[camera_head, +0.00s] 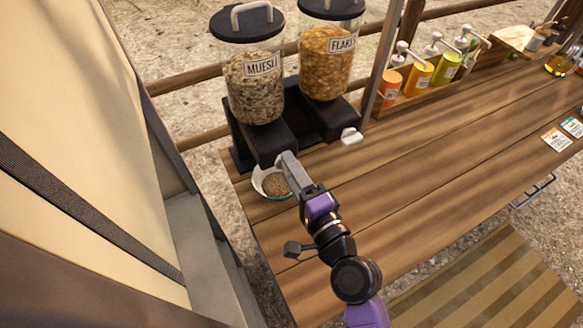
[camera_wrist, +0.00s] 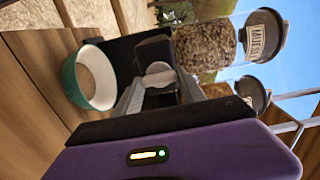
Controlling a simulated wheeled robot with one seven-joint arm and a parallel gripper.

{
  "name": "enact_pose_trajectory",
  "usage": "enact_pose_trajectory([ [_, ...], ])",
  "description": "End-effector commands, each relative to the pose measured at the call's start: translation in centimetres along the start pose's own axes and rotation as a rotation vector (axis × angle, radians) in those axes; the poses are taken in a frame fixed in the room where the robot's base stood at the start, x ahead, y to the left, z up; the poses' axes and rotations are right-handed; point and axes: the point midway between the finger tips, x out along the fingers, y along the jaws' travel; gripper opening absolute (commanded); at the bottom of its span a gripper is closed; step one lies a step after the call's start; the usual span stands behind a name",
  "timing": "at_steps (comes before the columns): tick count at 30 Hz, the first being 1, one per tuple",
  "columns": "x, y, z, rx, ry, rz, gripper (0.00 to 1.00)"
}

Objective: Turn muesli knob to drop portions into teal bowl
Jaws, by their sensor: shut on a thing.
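The muesli dispenser (camera_head: 255,85) is a clear canister with a black lid, labelled MUESLI and well filled. It also shows in the wrist view (camera_wrist: 205,43), lying sideways in the picture. My gripper (camera_head: 287,162) is at the front of its black base, shut on the pale muesli knob (camera_wrist: 158,70). In the head view my fingers hide the knob. The teal bowl (camera_head: 262,190) stands on the table under the spout, beside my fingers. In the wrist view the bowl (camera_wrist: 72,80) has a white inside and holds a brown layer of contents.
A FLAKES dispenser (camera_head: 325,60) with a white knob (camera_head: 351,136) stands close to the right. Several sauce bottles (camera_head: 418,75) sit in a wooden rack beyond a post. The wooden table (camera_head: 400,155) is mostly clear to the right. A van panel (camera_head: 90,130) stands at left.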

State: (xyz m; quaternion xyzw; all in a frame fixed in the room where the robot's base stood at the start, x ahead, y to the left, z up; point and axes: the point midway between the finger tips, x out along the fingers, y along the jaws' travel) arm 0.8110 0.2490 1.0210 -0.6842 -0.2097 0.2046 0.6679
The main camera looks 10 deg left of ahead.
Motion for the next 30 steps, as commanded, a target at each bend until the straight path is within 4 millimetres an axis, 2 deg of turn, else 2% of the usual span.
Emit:
enact_pose_trajectory([
  [16,-0.04,0.07,-0.17,0.025,0.004,0.000,0.07],
  [17,-0.04,0.08,-0.17,0.024,0.004,0.000,0.51],
  [19,-0.04,0.07,-0.16,0.024,0.003,0.000,0.65],
  [20,-0.04,0.07,-0.15,0.024,0.003,0.001,0.69],
  [30,-0.21,0.12,-0.05,0.024,0.001,0.001,0.69],
])
